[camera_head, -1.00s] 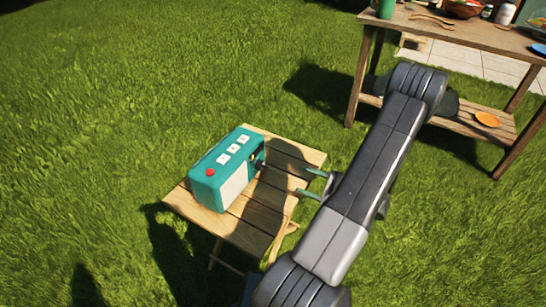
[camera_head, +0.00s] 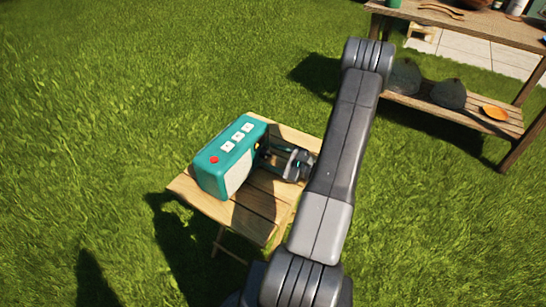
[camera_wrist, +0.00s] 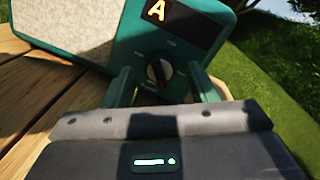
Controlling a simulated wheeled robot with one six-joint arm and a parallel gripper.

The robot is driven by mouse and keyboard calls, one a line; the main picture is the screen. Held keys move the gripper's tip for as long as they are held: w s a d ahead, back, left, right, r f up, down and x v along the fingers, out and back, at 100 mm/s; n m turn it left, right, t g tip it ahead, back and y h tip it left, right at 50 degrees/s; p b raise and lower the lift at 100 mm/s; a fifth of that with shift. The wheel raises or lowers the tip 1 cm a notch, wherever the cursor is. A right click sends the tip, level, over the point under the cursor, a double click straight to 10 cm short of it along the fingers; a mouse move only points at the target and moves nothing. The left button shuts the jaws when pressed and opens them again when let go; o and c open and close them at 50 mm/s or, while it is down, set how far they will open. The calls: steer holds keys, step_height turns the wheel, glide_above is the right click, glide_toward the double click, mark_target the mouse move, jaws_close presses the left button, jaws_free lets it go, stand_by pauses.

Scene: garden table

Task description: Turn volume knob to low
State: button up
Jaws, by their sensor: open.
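A teal radio (camera_head: 228,160) with a red button and white keys on top stands on a small wooden table. In the wrist view its side shows the volume knob (camera_wrist: 159,72), dark with a pale pointer line, below a display (camera_wrist: 168,14) with an orange "A". Small labels around the knob are too blurred to read. My gripper (camera_wrist: 162,85) is open, with one teal finger on each side of the knob; whether they touch it I cannot tell. In the head view my gripper (camera_head: 270,158) is at the radio's right side, and the knob is hidden.
The small wooden table (camera_head: 232,217) has bare slats in front of the radio. A larger wooden table (camera_head: 480,24) with a lower shelf stands at the upper right, holding dark rounded objects and an orange plate (camera_head: 495,113). Open grass surrounds the small table.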

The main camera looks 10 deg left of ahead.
steer(key=shift+a, duration=0.2)
steer(key=c, duration=1)
steer(key=shift+f+n+b, duration=0.1)
steer(key=shift+n+b, duration=0.2)
steer(key=shift+b, duration=0.2)
steer(key=n+b, duration=0.3)
steer(key=b, duration=0.2)
steer(key=shift+f, duration=0.2)
steer(key=n+b, duration=0.4)
steer(key=b, duration=0.1)
steer(key=shift+r+h, duration=0.1)
steer(key=shift+h, duration=0.2)
steer(key=shift+r+n+b, duration=0.15)
steer(key=shift+n+b, duration=0.55)
steer(key=shift+b, duration=0.15)
steer(key=shift+r, duration=0.1)
